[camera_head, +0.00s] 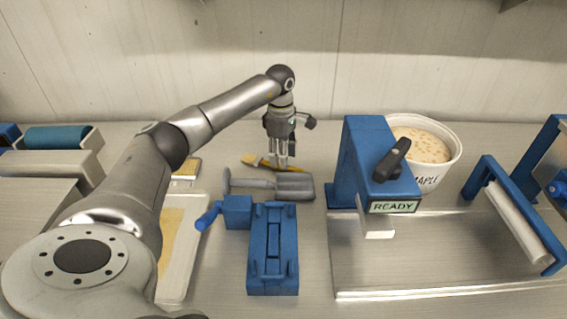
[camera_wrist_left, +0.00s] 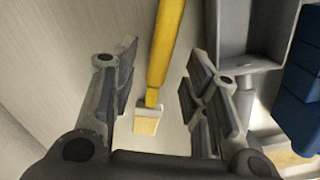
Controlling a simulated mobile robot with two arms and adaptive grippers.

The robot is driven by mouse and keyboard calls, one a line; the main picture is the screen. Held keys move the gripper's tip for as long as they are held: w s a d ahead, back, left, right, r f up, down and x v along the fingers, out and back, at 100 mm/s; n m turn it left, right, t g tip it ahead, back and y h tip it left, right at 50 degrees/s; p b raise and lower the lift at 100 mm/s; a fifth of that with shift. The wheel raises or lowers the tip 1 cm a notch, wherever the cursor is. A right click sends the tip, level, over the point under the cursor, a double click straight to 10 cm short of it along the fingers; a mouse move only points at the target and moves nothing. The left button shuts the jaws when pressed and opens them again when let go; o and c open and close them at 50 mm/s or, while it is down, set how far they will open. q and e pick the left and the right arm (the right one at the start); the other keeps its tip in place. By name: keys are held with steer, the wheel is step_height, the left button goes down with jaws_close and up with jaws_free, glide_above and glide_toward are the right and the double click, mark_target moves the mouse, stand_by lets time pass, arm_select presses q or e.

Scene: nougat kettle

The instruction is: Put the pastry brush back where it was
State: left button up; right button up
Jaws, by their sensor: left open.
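The pastry brush (camera_head: 252,160) lies on the counter near the back wall, partly hidden by my left gripper in the head view. In the left wrist view its yellow handle (camera_wrist_left: 164,50) and pale bristle end with a light collar lie between my spread fingers. My left gripper (camera_head: 281,162) is open and points down over the brush, with no grip on it. Whether the fingers touch the brush or counter is unclear. My right gripper is not in view.
A grey scoop-like tool (camera_head: 293,187) lies just in front of the brush. A blue clamp-like device (camera_head: 273,265) stands nearer. A blue machine marked READY (camera_head: 365,150) and a white MAPLE tub (camera_head: 446,165) stand to the right. A pale tray (camera_head: 190,235) is left.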

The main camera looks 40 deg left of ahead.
arm_select(q)
step_height(320, 180, up, 9)
steer(key=b, duration=0.1)
steer(key=shift+a, duration=0.15)
steer(key=shift+s+f, duration=0.1)
steer(key=shift+s, duration=0.05)
stand_by(0.4)
